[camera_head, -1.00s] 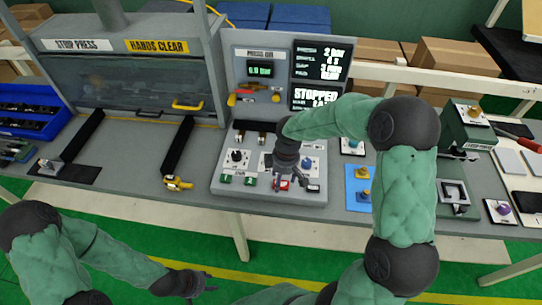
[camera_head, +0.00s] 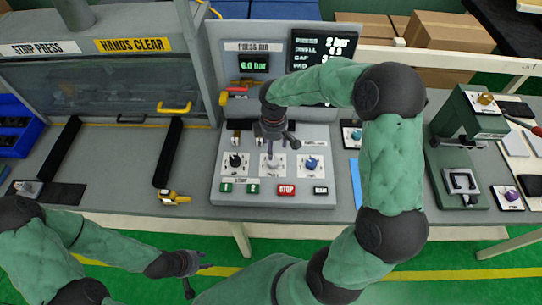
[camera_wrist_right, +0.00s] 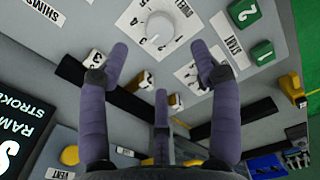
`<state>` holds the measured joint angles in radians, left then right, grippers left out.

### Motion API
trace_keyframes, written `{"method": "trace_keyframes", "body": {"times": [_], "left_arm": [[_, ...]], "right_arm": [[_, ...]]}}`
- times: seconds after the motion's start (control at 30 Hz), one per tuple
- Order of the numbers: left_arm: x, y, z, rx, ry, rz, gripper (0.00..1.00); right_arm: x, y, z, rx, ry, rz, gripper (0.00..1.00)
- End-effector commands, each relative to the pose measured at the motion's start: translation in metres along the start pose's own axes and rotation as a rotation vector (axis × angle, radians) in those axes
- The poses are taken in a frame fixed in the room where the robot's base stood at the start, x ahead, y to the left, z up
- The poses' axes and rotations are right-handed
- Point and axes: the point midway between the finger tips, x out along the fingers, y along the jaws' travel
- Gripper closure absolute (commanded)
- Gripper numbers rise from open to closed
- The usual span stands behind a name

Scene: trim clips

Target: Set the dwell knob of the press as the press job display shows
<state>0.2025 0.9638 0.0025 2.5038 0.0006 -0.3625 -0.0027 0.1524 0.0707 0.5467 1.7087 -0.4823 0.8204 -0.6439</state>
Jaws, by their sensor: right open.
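The press control panel (camera_head: 218,190) carries a black knob (camera_head: 236,161), a pale middle knob (camera_head: 272,165) and a blue knob (camera_head: 311,163). Their labels are too small to read, so I cannot tell which is dwell. My right gripper (camera_head: 274,147) is open, pointing down above the middle knob. In the right wrist view the pale knob (camera_wrist_right: 160,29) lies beyond the spread fingers. My left gripper (camera_head: 197,276) is open and empty in front of the bench.
Green start buttons (camera_head: 227,188) and a red stop button (camera_head: 287,190) line the panel's front edge. The press air gauge (camera_head: 254,63) stands behind. A press with a clear guard (camera_head: 120,88) is at left, and a green fixture (camera_head: 455,150) at right.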

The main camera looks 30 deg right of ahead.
Motion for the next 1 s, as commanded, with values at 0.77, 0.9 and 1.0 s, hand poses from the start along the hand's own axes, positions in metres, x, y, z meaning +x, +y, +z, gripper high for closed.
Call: {"method": "trace_keyframes", "body": {"times": [0.77,0.9,1.0], "left_arm": [[0.010,-0.004,-0.001,0.000,0.001,0.000,0.60],[0.010,-0.004,-0.001,0.000,0.001,0.000,0.60],[0.010,-0.004,-0.001,0.000,0.001,0.000,0.60]], "right_arm": [[0.090,0.000,0.000,0.001,0.001,0.000,0.36],[0.090,0.000,0.000,0.000,0.001,0.000,0.36],[0.090,0.000,0.000,0.000,0.001,0.000,0.53]]}}
